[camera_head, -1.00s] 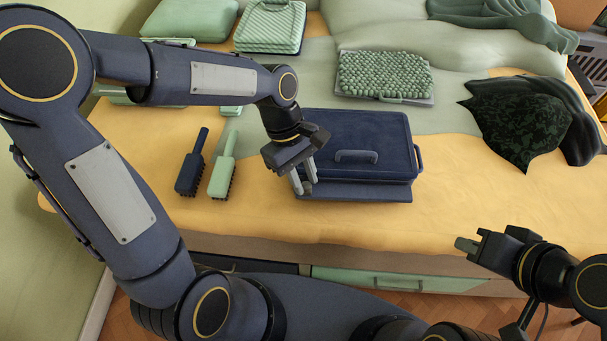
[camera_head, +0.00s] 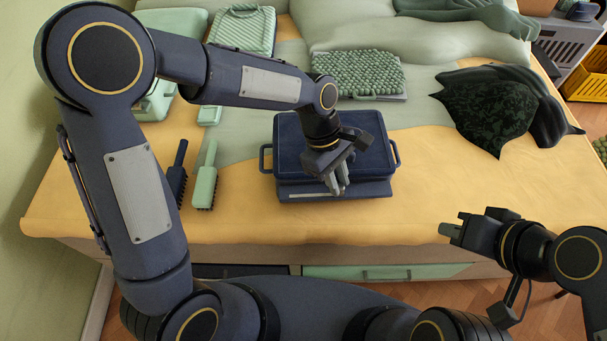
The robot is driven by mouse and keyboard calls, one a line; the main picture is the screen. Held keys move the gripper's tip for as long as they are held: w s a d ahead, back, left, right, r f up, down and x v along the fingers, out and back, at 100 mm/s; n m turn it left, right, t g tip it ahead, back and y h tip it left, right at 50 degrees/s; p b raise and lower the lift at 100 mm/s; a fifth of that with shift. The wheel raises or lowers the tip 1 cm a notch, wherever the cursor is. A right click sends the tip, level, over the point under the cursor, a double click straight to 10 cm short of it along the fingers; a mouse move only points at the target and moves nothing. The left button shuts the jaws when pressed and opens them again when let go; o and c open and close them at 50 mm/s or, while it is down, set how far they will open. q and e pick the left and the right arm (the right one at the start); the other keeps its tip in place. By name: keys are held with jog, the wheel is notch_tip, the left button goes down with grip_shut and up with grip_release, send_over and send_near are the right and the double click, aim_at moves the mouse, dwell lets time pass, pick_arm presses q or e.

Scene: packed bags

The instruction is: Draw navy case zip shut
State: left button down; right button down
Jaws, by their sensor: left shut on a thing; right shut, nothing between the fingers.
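The navy case (camera_head: 300,150) lies flat with its lid down near the bed's front edge, with a handle loop at each side. A pale strip (camera_head: 308,194) shows along its front, left of my fingers. My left gripper (camera_head: 338,190) reaches down over the case to its front side, right of the middle. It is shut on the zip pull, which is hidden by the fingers. My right gripper (camera_head: 450,229) is shut and empty, out in front of the bed at the right, apart from the case.
A navy brush (camera_head: 177,175) and a green brush (camera_head: 205,180) lie left of the case. A knobbly green case (camera_head: 355,72) lies behind it, and dark cloth (camera_head: 495,105) at right. The yellow cover (camera_head: 420,185) right of the case is clear.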

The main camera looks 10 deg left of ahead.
pick_arm(q)
jog(key=d, duration=0.3)
jog(key=w+d+p, duration=0.1)
jog(key=d, duration=0.3)
jog(key=w+d+p, duration=0.1)
jog(key=d, duration=0.2)
jog(key=shift+d, duration=0.15)
jog(key=c, duration=1.6)
grip_release()
jog(key=shift+c, duration=0.2)
jog(key=shift+o, duration=0.4)
jog(key=shift+d, duration=0.1)
jog(key=v, duration=0.8)
jog(key=shift+p, duration=0.45)
jog(key=shift+w, duration=0.1)
